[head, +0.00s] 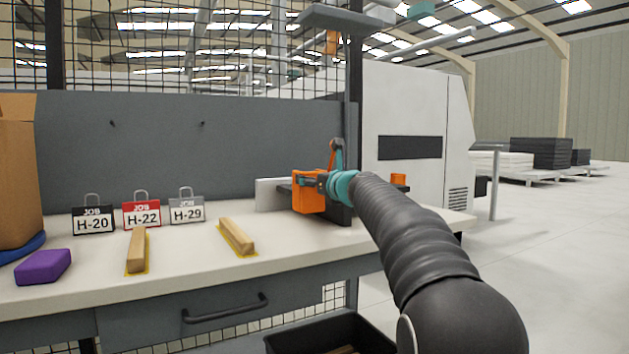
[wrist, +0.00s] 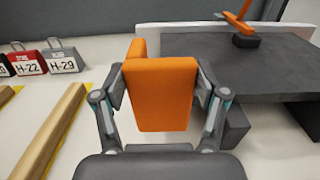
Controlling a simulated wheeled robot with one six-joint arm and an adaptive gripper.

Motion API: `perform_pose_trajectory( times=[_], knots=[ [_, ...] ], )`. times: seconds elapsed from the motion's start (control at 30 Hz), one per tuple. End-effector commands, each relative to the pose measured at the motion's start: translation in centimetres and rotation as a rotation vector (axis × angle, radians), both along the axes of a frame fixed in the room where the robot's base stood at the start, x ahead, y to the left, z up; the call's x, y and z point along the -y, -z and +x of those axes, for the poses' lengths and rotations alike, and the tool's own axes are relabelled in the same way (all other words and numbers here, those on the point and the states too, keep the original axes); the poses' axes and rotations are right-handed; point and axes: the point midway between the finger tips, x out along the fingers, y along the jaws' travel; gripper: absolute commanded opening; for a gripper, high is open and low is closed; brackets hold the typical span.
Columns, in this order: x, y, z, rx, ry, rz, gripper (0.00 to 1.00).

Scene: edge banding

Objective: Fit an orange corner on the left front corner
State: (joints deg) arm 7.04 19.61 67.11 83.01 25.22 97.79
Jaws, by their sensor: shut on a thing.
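My gripper (head: 318,184) is shut on an orange corner (head: 307,194) above the right part of the bench. In the wrist view, the orange corner (wrist: 158,95) sits between both fingers, its broad face toward the camera. A dark grey panel (wrist: 240,70) lies to the right of and beyond the corner in the wrist view; in the head view my gripper and the corner hide most of it. I cannot tell whether the held corner touches the panel.
A white upright strip (head: 268,194) backs the panel, with an orange-handled clamp (wrist: 237,25) there. Two wooden strips (head: 238,237) lie on yellow marks. Job tags (head: 141,213), a purple block (head: 43,267) and a cardboard box (head: 17,170) stand left. A black bin (head: 330,337) is below.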

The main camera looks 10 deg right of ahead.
Motion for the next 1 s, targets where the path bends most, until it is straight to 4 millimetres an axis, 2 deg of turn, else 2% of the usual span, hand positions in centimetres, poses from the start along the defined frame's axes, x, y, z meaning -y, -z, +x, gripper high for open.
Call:
perform_pose_trajectory(
  times=[0.03,0.67,0.73,1.0],
  knots=[
    [0.0,0.7,0.0,0.000,0.000,0.000,0.54],
    [0.0,4.9,0.0,0.000,0.000,0.000,0.54],
    [0.3,4.2,0.5,0.000,0.000,0.001,0.54],
    [0.7,4.3,1.4,0.000,0.000,0.001,0.54]
  ],
)
